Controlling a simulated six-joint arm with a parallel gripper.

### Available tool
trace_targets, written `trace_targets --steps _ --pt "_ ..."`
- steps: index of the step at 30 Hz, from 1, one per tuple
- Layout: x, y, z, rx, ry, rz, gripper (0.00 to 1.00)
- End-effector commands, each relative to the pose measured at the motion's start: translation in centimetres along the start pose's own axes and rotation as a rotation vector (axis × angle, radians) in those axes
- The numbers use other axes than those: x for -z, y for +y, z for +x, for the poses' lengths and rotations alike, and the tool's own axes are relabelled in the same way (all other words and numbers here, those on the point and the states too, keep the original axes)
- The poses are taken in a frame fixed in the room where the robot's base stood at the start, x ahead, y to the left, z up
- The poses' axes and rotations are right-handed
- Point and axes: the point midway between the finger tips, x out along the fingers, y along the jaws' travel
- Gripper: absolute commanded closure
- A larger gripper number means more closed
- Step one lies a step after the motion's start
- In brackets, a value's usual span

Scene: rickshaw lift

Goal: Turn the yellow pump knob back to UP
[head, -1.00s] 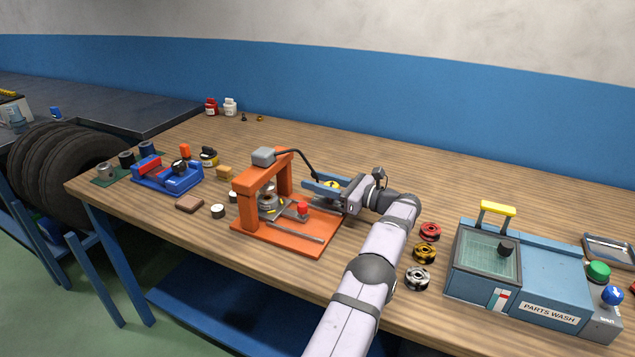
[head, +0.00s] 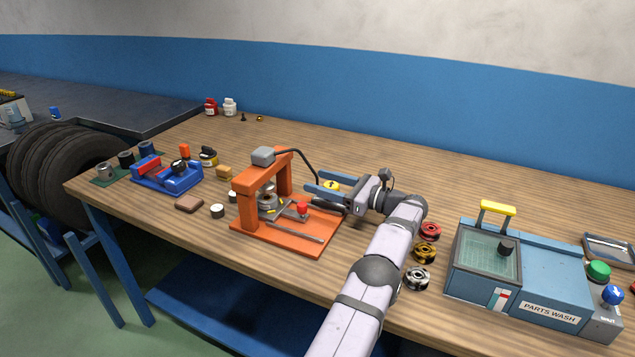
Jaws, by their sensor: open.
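The yellow pump knob (head: 331,186) is on the right side of the orange press (head: 293,246), at the end of a black hose. A dark mark shows on its top, but it is too small to read which way it points. The knob's lower part is hidden by the near finger.
The press frame and its black hose (head: 303,160) stand close left of my fingers. Several red, gold and silver wheel-like parts (head: 424,252) lie right of my arm. A blue parts washer (head: 540,280) stands farther right. The table behind the gripper is clear.

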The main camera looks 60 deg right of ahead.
Motion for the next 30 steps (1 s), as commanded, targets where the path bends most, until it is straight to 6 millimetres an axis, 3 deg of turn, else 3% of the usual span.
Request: trace_targets --steps 6,12,25,28,30 --pt "0.1 0.0 -3.2 0.002 -0.001 -0.001 0.47" --pt "0.0 0.0 -5.2 0.001 -0.001 0.000 0.47" --pt "-0.1 0.0 -5.7 0.000 -0.002 -0.001 0.47" --pt "-1.1 -0.2 -5.8 0.008 -0.015 -0.018 0.47" --pt "-2.8 -0.5 -5.9 0.022 -0.040 -0.052 0.47"
